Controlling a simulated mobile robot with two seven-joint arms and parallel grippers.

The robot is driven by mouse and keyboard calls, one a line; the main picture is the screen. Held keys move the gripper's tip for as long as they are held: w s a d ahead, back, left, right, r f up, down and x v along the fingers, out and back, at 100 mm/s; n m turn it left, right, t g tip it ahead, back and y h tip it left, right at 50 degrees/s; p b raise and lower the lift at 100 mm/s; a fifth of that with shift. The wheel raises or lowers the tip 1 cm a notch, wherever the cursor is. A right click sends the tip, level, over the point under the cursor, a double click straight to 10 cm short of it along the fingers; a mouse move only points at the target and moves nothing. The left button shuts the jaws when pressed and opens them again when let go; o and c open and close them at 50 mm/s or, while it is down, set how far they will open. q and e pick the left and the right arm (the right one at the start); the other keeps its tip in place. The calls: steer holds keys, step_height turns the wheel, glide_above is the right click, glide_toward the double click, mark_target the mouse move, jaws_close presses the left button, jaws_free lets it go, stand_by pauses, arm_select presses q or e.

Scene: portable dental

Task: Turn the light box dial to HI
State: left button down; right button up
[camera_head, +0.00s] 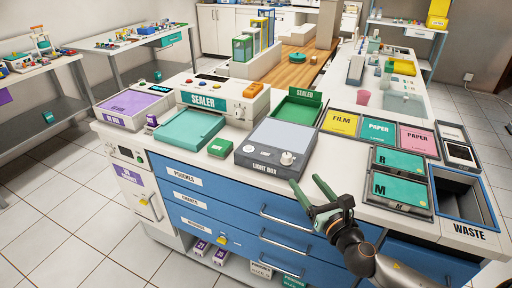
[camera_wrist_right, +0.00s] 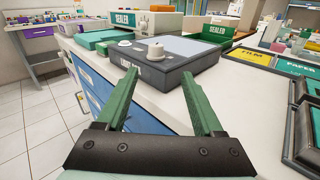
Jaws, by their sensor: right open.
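The light box (camera_head: 275,146) is a dark grey box with a pale panel, on the counter over the blue drawers. Its large white dial (camera_head: 287,158) sits at the front right of its top, and a smaller knob (camera_head: 249,149) is at the front left. In the right wrist view the dial (camera_wrist_right: 156,50) shows beyond my fingertips. The dial's pointer setting is too small to read. My right gripper (camera_head: 307,190) is open and empty, in front of the counter's edge, apart from the light box. My left gripper is not in view.
The sealer (camera_head: 224,98) and a teal tray (camera_head: 189,131) stand left of the light box. A green sealed bin (camera_head: 298,107) is behind it. Film and paper trays (camera_head: 378,131) and the R and M boxes (camera_head: 400,190) lie to the right. Drawer handles (camera_head: 286,219) jut out below.

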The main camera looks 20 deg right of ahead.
mark_target(282, 151)
steer(key=shift+n, duration=0.4)
steer(key=w, duration=1.3)
steer(key=shift+w+d+r, duration=0.15)
steer(key=shift+w+r, duration=0.2)
steer(key=shift+w, duration=0.05)
jaws_close()
